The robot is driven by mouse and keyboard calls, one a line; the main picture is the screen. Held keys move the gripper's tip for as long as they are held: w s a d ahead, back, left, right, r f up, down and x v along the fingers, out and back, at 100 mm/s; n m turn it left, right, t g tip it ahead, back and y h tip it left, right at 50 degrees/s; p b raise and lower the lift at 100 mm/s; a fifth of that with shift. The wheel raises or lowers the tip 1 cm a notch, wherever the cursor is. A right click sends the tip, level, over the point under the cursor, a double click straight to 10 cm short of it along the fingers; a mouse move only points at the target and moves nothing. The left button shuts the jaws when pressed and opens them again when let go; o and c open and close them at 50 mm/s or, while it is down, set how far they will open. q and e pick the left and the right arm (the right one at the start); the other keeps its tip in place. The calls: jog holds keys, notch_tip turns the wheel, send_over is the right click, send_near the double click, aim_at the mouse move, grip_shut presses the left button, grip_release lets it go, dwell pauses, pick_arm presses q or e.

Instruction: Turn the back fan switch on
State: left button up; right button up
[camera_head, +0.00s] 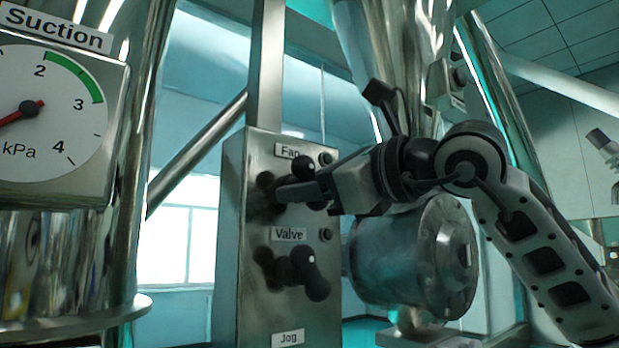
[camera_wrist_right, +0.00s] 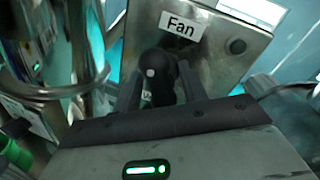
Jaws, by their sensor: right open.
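The fan switch is a black knob (camera_head: 303,168) on a steel control box (camera_head: 262,300), under a label reading "Fan" (camera_head: 290,151). In the right wrist view the knob (camera_wrist_right: 157,78) stands under its label (camera_wrist_right: 181,24), with a small dark round lamp (camera_wrist_right: 236,46) to the right. My right gripper (camera_head: 281,188) reaches in from the right at the knob. In the wrist view its open fingers (camera_wrist_right: 160,92) stand on either side of the knob; I cannot tell whether they touch it. The fingers partly cover the knob in the head view. My left gripper is not in view.
A black valve knob (camera_head: 303,264) sits below on the same box, above a "Jog" label (camera_head: 288,338). A suction gauge (camera_head: 45,115) stands at the left. A flanged steel cylinder (camera_head: 440,255) is close under my right arm.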

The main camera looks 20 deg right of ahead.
grip_shut()
